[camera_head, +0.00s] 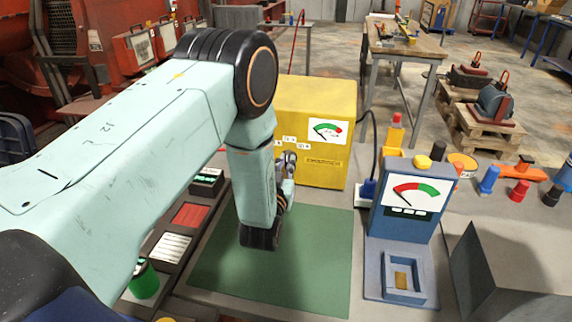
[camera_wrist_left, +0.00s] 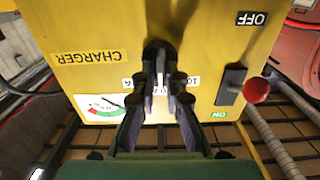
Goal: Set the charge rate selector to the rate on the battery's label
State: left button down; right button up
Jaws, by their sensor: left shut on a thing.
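The yellow charger (camera_head: 312,110) stands at the back of the green mat, with a gauge and small white number labels on its front. My left gripper (camera_head: 288,160) is at the charger's front, partly hidden by my arm. In the left wrist view, upside down, the gripper (camera_wrist_left: 160,88) is shut on the selector knob (camera_wrist_left: 160,72) below the charger face's middle. The fingers hide most of the knob and part of the number labels, so its setting cannot be read. A black box with a green label (camera_head: 206,180) sits left of my arm; I cannot tell if it is the battery.
A blue tester (camera_head: 405,205) with a gauge stands right of the green mat (camera_head: 315,270). A grey block (camera_head: 505,270) is at the lower right. The mat's front is clear.

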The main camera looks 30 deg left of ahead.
dwell(0.4)
pick_arm(q)
jog(key=c, duration=1.4)
grip_release()
jog(key=shift+s, duration=0.1)
jog(key=v, duration=1.2)
jog(key=shift+a, duration=0.1)
